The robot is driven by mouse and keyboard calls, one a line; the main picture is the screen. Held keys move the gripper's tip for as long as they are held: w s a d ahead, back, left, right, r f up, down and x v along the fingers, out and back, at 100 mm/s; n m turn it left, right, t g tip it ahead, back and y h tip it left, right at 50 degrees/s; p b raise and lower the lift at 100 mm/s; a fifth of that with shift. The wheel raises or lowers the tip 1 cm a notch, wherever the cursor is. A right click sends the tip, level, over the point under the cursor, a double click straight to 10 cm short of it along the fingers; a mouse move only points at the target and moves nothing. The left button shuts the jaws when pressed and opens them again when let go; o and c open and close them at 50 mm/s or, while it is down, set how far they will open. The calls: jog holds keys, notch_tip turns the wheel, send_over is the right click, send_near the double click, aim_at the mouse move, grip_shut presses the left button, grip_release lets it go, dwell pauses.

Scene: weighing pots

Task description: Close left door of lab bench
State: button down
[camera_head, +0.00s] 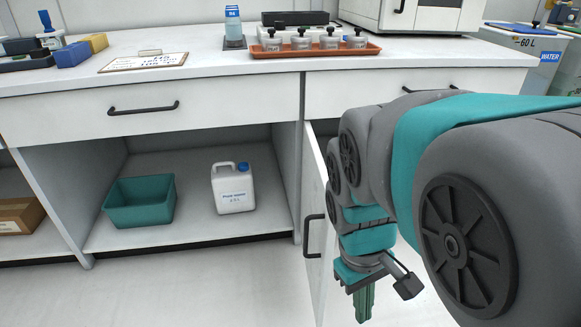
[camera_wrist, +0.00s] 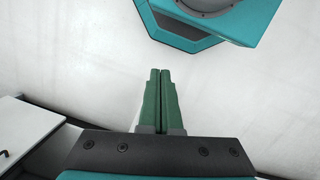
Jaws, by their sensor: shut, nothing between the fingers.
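The white door (camera_head: 315,185) of the lab bench (camera_head: 215,65) stands open, swung out from the bench front beside the divider and seen steeply from the side. Its dark handle (camera_head: 314,236) is on the face turned left. My gripper (camera_head: 364,305) points down, to the right of the door and a little nearer to me. Its green fingers are pressed together and empty, as the wrist view also shows (camera_wrist: 160,75). My arm hides the compartment right of the door. Contact between gripper and door is not visible.
The open left compartment holds a teal bin (camera_head: 140,202) and a white jug (camera_head: 233,187). Closed drawers with dark handles (camera_head: 143,108) run above. An orange tray (camera_head: 316,52) with several small pots stands on the worktop. The floor (camera_head: 190,290) before the left compartment is clear.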

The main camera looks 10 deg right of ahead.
jog(key=w+d+r+n+h+p, duration=0.2)
jog(key=w+r+n+p, duration=0.15)
jog(key=w+r, duration=0.45)
jog(key=n+h+p, duration=0.1)
jog(key=n+h, duration=0.3)
jog(key=n, duration=0.2)
send_near(326, 218)
jog(key=s+r, duration=0.3)
jog(key=s, duration=0.1)
jog(key=w+a+n+t+h+p, duration=0.1)
jog(key=w+a+n, duration=0.1)
jog(key=a, duration=0.2)
jog(key=w+a+n+h, duration=0.1)
jog(key=w+a+n, duration=0.1)
jog(key=a+n, duration=0.15)
jog(key=shift+m, duration=0.4)
jog(key=x, duration=1.2)
jog(key=shift+s+d, duration=0.25)
jog(key=shift+d, duration=0.1)
jog(key=shift+d+p, duration=0.3)
jog(key=shift+d, duration=0.25)
